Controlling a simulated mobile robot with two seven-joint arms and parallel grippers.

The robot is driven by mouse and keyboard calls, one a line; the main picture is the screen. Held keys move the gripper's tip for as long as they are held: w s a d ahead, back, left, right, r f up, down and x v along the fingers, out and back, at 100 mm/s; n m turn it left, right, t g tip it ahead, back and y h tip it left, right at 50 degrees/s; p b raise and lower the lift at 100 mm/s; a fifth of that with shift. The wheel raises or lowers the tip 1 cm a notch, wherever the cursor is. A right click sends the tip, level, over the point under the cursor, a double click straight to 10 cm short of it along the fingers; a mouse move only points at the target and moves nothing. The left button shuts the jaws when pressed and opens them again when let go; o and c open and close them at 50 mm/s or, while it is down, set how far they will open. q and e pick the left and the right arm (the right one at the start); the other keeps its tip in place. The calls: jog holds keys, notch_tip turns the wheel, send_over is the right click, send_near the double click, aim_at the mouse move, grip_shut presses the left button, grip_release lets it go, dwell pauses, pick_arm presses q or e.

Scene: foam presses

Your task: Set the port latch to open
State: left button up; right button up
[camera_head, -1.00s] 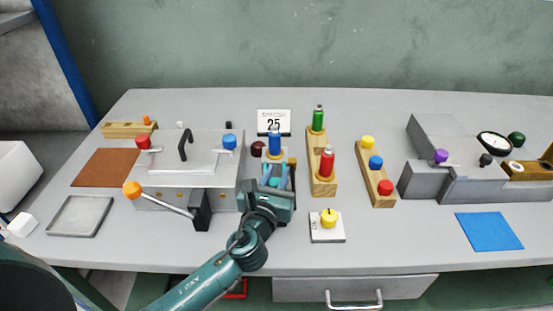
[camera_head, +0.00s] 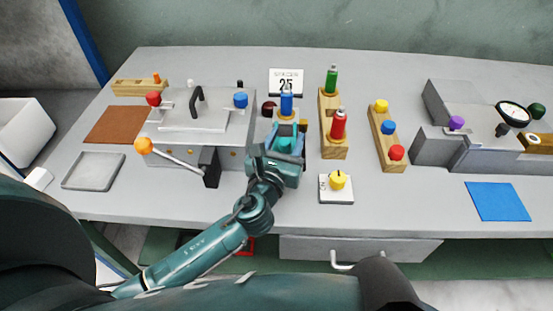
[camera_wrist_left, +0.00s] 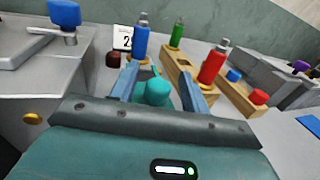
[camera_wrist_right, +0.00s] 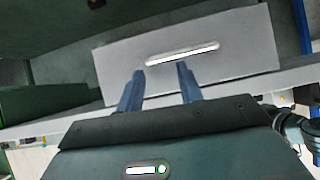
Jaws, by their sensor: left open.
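The left press (camera_head: 205,120) is a grey box with a black lid handle. A red knob (camera_head: 153,98) and a blue knob (camera_head: 240,100) stand at its top corners, and an orange-ended lever (camera_head: 144,145) is at its front. No label shows which part is the port latch. My left gripper (camera_head: 287,132) is open beside the press's right side. A teal knob (camera_wrist_left: 157,90) sits between its spread fingers; I cannot tell whether they touch it. It partly hides the blue bottle's stand. My right gripper (camera_wrist_right: 160,80) is open and empty in front of a drawer (camera_wrist_right: 235,50).
A blue bottle (camera_head: 286,104) stands just behind the left gripper. A red bottle (camera_head: 338,125) and green bottle (camera_head: 331,80) share a wooden stand to the right. A yellow dial (camera_head: 337,180) is at front. The grey tray (camera_head: 93,185) is empty.

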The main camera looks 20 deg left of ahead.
pick_arm(q)
jog(key=s+b, duration=0.1)
jog(key=s, duration=0.9)
jog(key=shift+s+d+f, duration=0.1)
jog(key=shift+s, duration=0.8)
pick_arm(e)
jog(key=shift+w+a, duration=0.2)
jog(key=shift+a, duration=0.15)
jog(key=shift+s+f, duration=0.1)
